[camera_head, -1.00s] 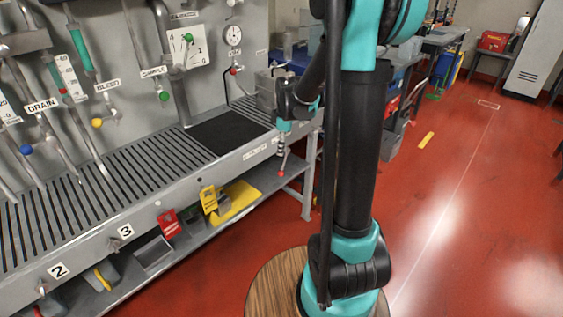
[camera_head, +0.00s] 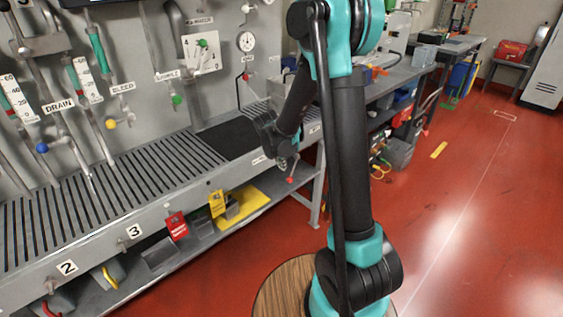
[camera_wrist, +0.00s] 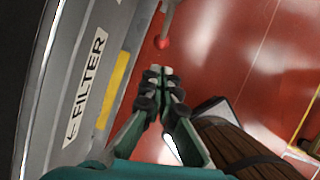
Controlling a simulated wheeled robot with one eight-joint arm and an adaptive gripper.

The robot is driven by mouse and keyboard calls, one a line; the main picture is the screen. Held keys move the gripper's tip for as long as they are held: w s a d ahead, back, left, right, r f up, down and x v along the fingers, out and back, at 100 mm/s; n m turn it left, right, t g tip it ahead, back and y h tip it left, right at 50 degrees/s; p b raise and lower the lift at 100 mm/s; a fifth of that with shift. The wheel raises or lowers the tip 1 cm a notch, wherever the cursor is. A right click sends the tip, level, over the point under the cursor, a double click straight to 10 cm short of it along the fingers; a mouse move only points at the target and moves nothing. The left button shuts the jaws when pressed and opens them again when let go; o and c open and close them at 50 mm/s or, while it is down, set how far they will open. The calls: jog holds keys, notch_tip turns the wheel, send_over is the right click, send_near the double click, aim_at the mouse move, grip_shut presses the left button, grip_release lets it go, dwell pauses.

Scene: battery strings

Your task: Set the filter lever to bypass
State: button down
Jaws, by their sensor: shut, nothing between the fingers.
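The filter lever is a grey rod with a red knob (camera_wrist: 161,42) at the top of the wrist view. In the head view its red tip (camera_head: 290,180) shows below the right end of the bench front, beside my wrist. The FILTER label (camera_wrist: 88,85), with an arrow, is on the grey bench edge at left in the wrist view. My gripper (camera_wrist: 160,74) is shut and empty, with its fingertips just short of the knob in the picture; contact does not show.
The slatted bench (camera_head: 105,185) runs along the left, with a yellow tray (camera_head: 240,207) and a red tag (camera_head: 176,226) below. A bench leg (camera_head: 317,195) stands close right of the lever. Red floor (camera_head: 470,220) is open at right.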

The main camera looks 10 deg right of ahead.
send_near(289, 179)
jog(key=f, duration=0.2)
jog(key=w, duration=0.1)
jog(key=w+d+f, duration=0.1)
jog(key=shift+w+d+f, duration=0.1)
jog(key=shift+w+d, duration=0.2)
jog(key=shift+w+d+f, duration=0.15)
jog(key=shift+w+d, duration=0.2)
jog(key=shift+w, duration=0.1)
